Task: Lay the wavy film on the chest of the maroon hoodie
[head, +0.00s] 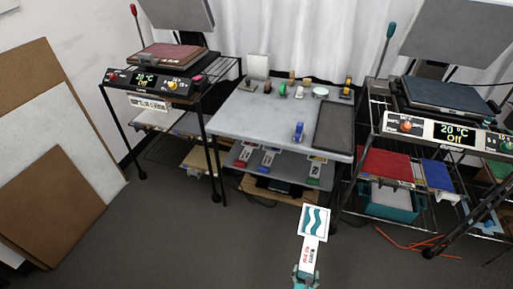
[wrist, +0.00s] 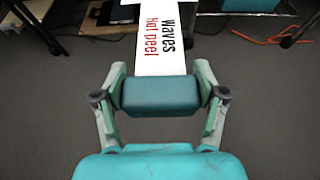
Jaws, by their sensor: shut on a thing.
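My gripper (head: 305,274) is shut on the tab of the wavy film (head: 314,221) and holds it over the open floor in front of the table. The film is a white sheet with teal waves at its far end; its tab reads "Waves Hot peel" in the wrist view (wrist: 162,38). The closed fingers also show there (wrist: 160,93). A maroon cloth, seemingly the maroon hoodie (head: 166,57), lies flat on the left heat press; its chest is too small to make out. The film is well apart from it.
The left press (head: 150,82) has its upper plate raised. The right press (head: 440,128) bears a dark blue cloth (head: 440,94). Between them stands a grey table (head: 255,118) with tape rolls and a dark tray (head: 333,127). Boards (head: 50,205) lean at left. Orange cable (head: 410,243) lies at right.

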